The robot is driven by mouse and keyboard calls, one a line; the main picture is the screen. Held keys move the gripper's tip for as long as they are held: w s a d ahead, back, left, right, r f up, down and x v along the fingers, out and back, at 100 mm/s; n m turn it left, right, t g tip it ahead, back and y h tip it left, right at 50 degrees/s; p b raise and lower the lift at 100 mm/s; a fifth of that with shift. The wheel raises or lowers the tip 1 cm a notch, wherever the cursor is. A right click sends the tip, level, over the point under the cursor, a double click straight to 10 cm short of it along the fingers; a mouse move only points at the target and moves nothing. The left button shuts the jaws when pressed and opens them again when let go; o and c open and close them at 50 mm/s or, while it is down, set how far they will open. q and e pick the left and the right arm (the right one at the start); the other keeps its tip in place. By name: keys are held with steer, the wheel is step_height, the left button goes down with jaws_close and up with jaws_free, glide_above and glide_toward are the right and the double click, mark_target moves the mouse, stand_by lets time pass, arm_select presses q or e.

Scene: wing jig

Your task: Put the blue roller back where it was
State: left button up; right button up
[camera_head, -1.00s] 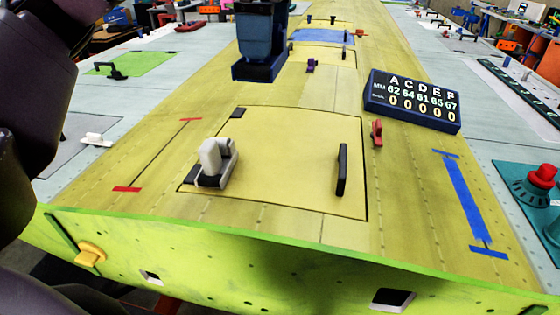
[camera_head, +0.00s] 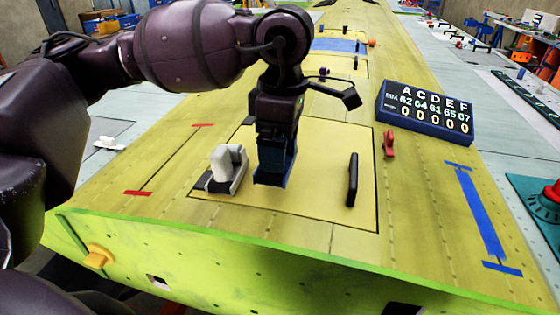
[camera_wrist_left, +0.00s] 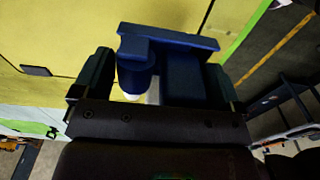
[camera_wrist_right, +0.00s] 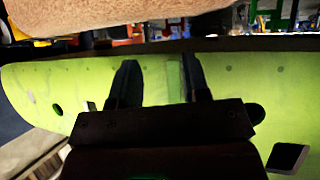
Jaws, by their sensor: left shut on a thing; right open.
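My left gripper (camera_head: 278,130) hangs down over the yellow hatch panel (camera_head: 315,195). It is shut on the blue roller (camera_head: 273,168), whose lower end is just right of a white and grey block (camera_head: 228,166). Whether the roller touches the panel I cannot tell. In the left wrist view, the roller (camera_wrist_left: 180,42) sits between the two fingers (camera_wrist_left: 155,78), with a flat blue plate at its far end and a rounded part below. My right gripper (camera_wrist_right: 160,85) is open and empty before the green edge of the wing, seen only in the right wrist view.
A black handle (camera_head: 352,180) stands on the panel's right side. A red clip (camera_head: 389,144) and a dark blue number display (camera_head: 425,112) lie beyond it. Blue tape (camera_head: 480,215) marks the right surface, red marks the left. An orange knob (camera_head: 98,257) is on the green front edge.

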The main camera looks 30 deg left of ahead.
arm_select(q)
step_height(320, 180, down, 4)
steer(key=shift+r, duration=0.1)
steer(key=shift+f, duration=0.35)
steer(key=o, duration=0.6)
steer(key=shift+r, duration=0.35)
steer(key=r, duration=1.1)
steer(key=shift+w+d+r, duration=0.1)
steer(key=shift+d+r, duration=0.15)
steer(key=shift+r, duration=0.1)
arm_select(e)
steer(key=shift+s+d+f, duration=0.1)
steer(key=shift+s+f, duration=0.4)
steer(key=shift+s, duration=0.05)
